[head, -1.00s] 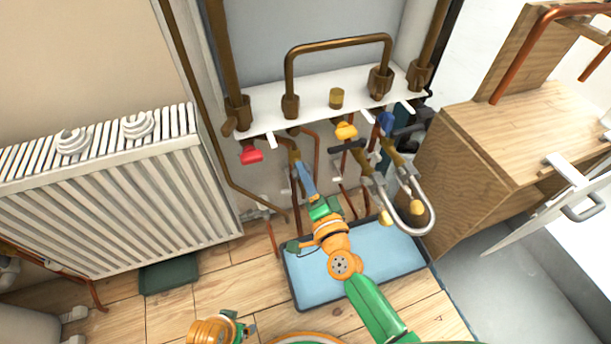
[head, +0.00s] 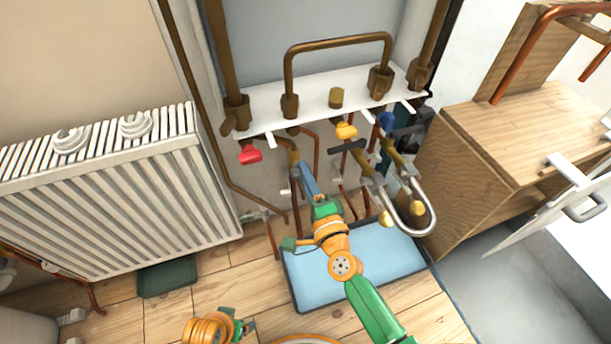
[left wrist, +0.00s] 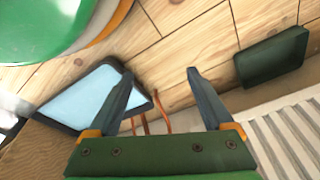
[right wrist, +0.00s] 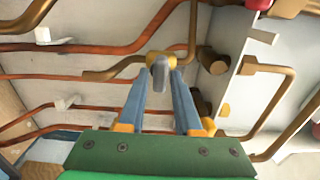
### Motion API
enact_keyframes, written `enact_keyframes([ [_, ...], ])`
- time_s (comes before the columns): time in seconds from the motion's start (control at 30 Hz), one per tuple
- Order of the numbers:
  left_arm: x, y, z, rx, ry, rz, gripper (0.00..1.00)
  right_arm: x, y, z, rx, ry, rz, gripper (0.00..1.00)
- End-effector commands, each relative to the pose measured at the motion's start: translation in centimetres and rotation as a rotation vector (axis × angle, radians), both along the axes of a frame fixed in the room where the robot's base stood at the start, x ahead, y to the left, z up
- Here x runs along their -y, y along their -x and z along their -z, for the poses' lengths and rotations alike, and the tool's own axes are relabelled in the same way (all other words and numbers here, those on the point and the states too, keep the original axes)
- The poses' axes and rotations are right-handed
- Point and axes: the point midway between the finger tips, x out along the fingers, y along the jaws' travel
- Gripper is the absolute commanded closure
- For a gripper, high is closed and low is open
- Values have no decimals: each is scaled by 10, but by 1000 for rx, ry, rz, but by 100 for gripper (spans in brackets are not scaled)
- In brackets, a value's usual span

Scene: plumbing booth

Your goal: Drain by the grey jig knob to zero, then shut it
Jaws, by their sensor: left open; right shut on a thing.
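A grey knob (right wrist: 161,74) on a brass fitting shows in the right wrist view, between the fingertips of my right gripper (right wrist: 160,85). The fingers are closed on it. In the head view my right gripper (head: 298,168) reaches up to the pipework under the white shelf, and its fingers hide the knob there. My left gripper (left wrist: 160,85) is open and empty, low over the wooden floor. In the head view only part of the left arm (head: 210,328) shows at the bottom edge. No gauge reading can be made out.
A red handle (head: 250,155), yellow handle (head: 346,131) and blue handle (head: 386,122) sit below the white shelf (head: 318,92). A blue tray (head: 385,262) lies below. A radiator (head: 110,200) stands left, a wooden cabinet (head: 465,190) right.

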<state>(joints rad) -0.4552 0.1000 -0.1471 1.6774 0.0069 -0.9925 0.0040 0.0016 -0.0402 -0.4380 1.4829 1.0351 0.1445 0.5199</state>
Motion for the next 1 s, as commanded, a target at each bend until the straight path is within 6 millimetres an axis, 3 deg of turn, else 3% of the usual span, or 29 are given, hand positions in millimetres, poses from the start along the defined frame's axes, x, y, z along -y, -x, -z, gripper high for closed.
enact_keyframes([
  [0.17,0,0,0,1,0,0,15,0,0,1,-2,0,-1,100],
  [0.2,0,0,0,1,0,0,15,0,0,1,-2,0,-1,65],
  [0.27,0,0,0,1,-1,0,15,0,0,1,-2,0,-1,49],
  [0.57,0,-1,-1,1,-1,0,15,1,2,0,-1,1,0,49],
  [0.83,-2,11,16,-16,-4,1,15,16,51,0,-3,2,-2,49],
  [1.0,-3,14,20,-17,-6,2,15,22,67,0,-2,1,-1,49],
])
